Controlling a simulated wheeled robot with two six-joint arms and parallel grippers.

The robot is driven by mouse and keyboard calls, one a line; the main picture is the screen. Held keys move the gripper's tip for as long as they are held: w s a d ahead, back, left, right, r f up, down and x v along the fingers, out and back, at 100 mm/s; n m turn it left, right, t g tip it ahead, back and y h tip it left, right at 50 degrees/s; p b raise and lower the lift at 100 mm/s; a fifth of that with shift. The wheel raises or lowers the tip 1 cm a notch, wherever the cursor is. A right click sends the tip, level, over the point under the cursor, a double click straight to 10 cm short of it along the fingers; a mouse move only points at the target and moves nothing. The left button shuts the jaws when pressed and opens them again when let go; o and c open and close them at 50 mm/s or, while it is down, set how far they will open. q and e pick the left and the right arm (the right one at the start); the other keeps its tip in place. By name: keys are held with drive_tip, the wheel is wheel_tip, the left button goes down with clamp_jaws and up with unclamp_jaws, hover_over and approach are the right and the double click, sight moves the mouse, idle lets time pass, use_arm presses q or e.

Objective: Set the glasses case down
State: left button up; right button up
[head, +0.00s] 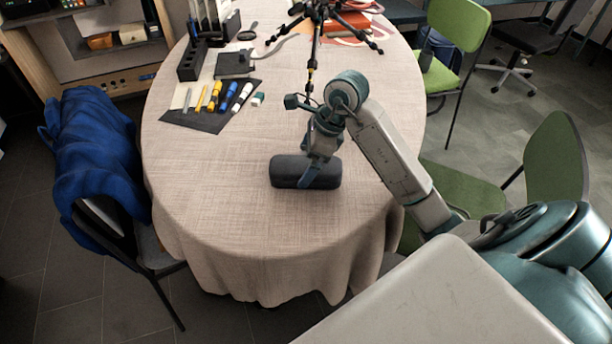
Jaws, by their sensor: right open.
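A dark grey glasses case (288,172) lies on the cloth-covered round table (230,235), near the middle of its front half. My right gripper (312,177) is over the right part of the case, pointing down, with a finger showing against its front. The jaws are open. I cannot tell whether a finger touches the case. The gripper hides part of the case's top. My left gripper is not in the head view.
A black tripod (318,45) stands on the table behind the gripper. Markers on a dark mat (208,122) and a black organizer (192,62) are at the back left. A chair with a blue jacket (95,150) stands left; green chairs (558,165) stand right. The table's front is clear.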

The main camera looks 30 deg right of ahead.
drive_tip(key=shift+a+f, duration=0.1)
drive_tip(key=shift+f, duration=0.1)
drive_tip(key=c, duration=1.1)
drive_tip(key=shift+r, duration=0.15)
